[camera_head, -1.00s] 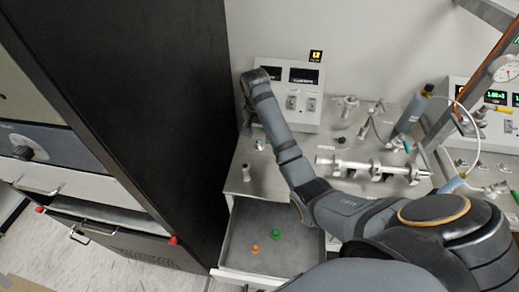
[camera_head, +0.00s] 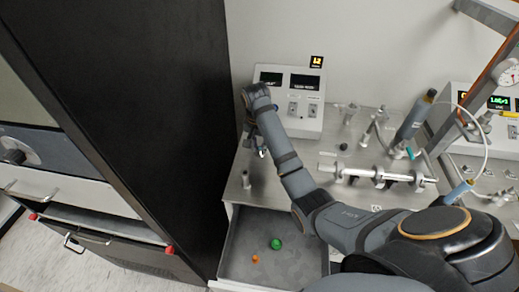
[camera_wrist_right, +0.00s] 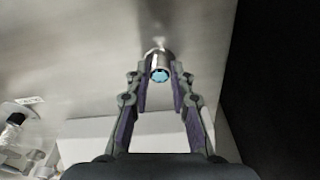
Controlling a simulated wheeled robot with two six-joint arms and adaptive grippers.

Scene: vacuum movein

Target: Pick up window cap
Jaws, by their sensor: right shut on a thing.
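The window cap looks to be the small metal cylinder with a light blue end face (camera_wrist_right: 159,66) in the right wrist view. My right gripper (camera_wrist_right: 160,84) is shut on it, one finger on each side, with the blue face toward the camera. In the head view the cap (camera_head: 263,153) is a small bright piece at the tip of my right gripper (camera_head: 258,146), over the left part of the grey bench top. Whether it touches the bench is hard to tell. My left gripper is not in view.
A short metal post (camera_head: 246,180) stands on the bench near the cap. A control box (camera_head: 290,100) is behind. An open drawer (camera_head: 235,262) holds a green piece (camera_head: 276,244) and an orange one (camera_head: 255,259). A metal tube assembly (camera_head: 372,173) lies right. A tall black cabinet (camera_head: 150,120) borders the left.

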